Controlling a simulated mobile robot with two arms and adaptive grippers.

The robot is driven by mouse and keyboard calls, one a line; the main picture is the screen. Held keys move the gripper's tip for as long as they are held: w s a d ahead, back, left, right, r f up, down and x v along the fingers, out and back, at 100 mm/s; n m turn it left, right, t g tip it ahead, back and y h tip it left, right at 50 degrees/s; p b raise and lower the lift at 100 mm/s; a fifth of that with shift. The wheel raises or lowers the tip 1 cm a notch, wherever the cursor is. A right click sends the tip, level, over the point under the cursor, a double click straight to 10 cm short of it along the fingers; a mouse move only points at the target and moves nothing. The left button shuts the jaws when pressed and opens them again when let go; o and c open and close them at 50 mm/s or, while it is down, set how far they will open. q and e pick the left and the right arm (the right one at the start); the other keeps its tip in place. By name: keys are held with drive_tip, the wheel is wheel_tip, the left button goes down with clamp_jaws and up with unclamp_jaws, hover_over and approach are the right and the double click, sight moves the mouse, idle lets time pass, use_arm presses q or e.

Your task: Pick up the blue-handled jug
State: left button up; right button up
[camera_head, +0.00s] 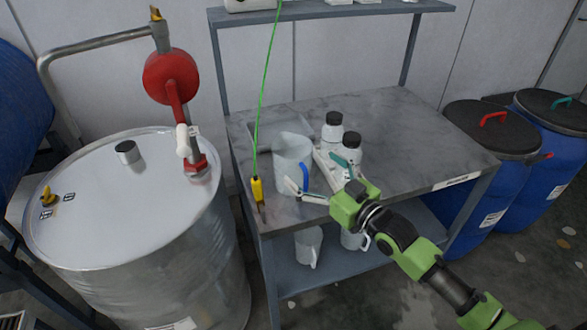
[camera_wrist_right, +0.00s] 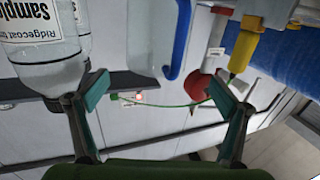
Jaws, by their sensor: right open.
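The blue-handled jug (camera_head: 291,158), pale and translucent, stands upright on the bench's grey marbled top, near its left front. Its blue handle (camera_head: 305,174) faces my right gripper (camera_head: 319,174). That gripper is open and empty, just to the right of the jug, with one finger in front of the handle in the head view. In the right wrist view the jug (camera_wrist_right: 128,35) and its blue handle (camera_wrist_right: 180,42) show at the top, beyond the open fingers (camera_wrist_right: 160,88). The handle is not between the fingertips. My left gripper is not in view.
Two black-capped bottles (camera_head: 349,147) stand close right of the jug; a labelled one (camera_wrist_right: 40,45) is beside a finger. A yellow tool (camera_head: 257,190) hangs on a green cable at left. A steel drum (camera_head: 120,200) with red pump stands left. The bench's right side (camera_head: 430,140) is clear.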

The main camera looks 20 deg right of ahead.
sight(303, 161)
drive_tip(key=x, duration=0.3)
drive_tip(key=shift+w, duration=0.2)
drive_tip(key=x, duration=0.1)
drive_tip(key=p+x, duration=0.1)
drive_tip(key=x, duration=0.3)
drive_tip(key=shift+w+d+r, duration=0.1)
drive_tip(key=shift+w+d, duration=0.1)
drive_tip(key=shift+s, duration=0.1)
drive_tip(key=shift+c, duration=0.4)
drive_tip(key=c, duration=1.4)
